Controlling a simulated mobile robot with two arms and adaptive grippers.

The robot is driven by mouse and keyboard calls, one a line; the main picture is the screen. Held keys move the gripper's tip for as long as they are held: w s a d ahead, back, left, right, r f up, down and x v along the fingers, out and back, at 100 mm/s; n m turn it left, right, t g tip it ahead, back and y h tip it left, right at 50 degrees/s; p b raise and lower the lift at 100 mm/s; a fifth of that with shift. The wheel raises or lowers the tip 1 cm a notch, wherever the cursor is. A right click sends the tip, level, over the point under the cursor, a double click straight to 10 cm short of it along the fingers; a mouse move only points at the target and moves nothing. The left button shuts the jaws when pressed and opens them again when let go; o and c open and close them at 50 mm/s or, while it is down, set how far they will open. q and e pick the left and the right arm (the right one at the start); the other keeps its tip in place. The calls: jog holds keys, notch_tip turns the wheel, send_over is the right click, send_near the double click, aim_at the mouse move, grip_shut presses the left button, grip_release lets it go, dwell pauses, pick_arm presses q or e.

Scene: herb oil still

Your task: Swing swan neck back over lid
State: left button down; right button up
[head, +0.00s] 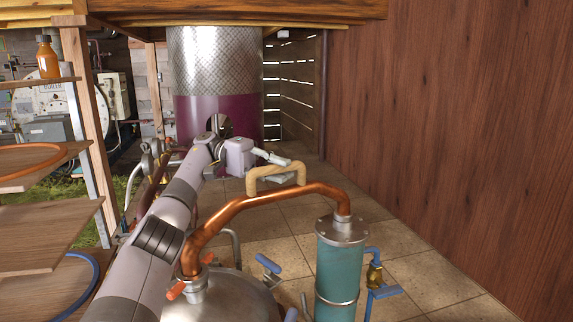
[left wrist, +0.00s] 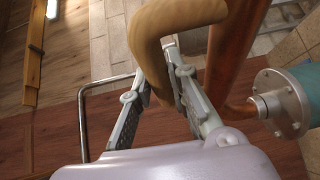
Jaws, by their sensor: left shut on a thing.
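The copper swan neck (head: 262,199) arches from a collar above the steel still lid (head: 235,288) to the top of the teal condenser (head: 340,265). Its lower end appears lined up with the lid's collar; I cannot tell whether it is seated. A tan handle (head: 276,171) stands on the pipe. My left gripper (head: 280,160) is at the handle. In the left wrist view the gripper (left wrist: 163,85) has its fingers either side of the handle (left wrist: 160,45), shut on it. The copper pipe (left wrist: 235,50) and condenser flange (left wrist: 283,103) show beside it. My right gripper is out of view.
Wooden shelves (head: 45,233) stand at the left, with an orange bottle (head: 47,58). A patterned steel and purple column (head: 217,75) stands behind. A wooden wall (head: 455,120) closes the right side. Blue levers (head: 268,263) rise beside the lid.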

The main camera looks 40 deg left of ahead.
pick_arm(q)
jog(key=shift+a+r+t, duration=0.25)
jog(key=shift+r+t, duration=0.05)
jog(key=shift+r, duration=0.1)
jog(key=c, duration=1.9)
grip_release()
jog(key=o, duration=0.4)
jog(key=shift+w+a+f, duration=0.25)
jog(key=shift+a+f, duration=0.15)
jog(key=shift+a, duration=0.2)
jog(key=shift+c, duration=0.2)
jog(key=shift+s+d, duration=0.1)
jog(key=shift+d, duration=0.4)
jog(key=shift+a+f, duration=0.1)
